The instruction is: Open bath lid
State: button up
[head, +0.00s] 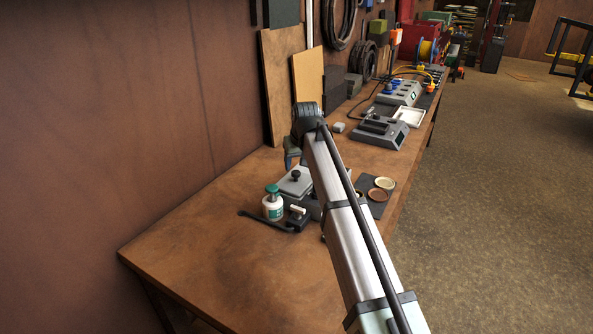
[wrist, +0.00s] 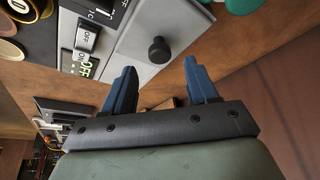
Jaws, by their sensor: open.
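The bath is a grey box on the workbench, partly hidden behind my arm in the head view. Its flat grey lid (head: 293,184) has a black knob (head: 296,174) on top and looks shut. In the wrist view the lid (wrist: 175,22) lies past the fingers, with the knob (wrist: 159,50) standing between and just beyond the fingertips. My gripper (wrist: 160,67) is open and empty, its two blue fingers apart on either side of the knob's line. The knob appears untouched.
A white bottle with a green cap (head: 272,206) and a dark tool (head: 297,217) stand close in front of the bath. An OFF/ON switch (wrist: 86,36) is beside the lid. Round dishes (head: 384,182) lie right. The near bench (head: 215,260) is clear.

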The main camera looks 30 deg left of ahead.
aim_at(296, 172)
jog(key=shift+x, duration=2.25)
grip_shut()
jog(key=shift+w, duration=0.1)
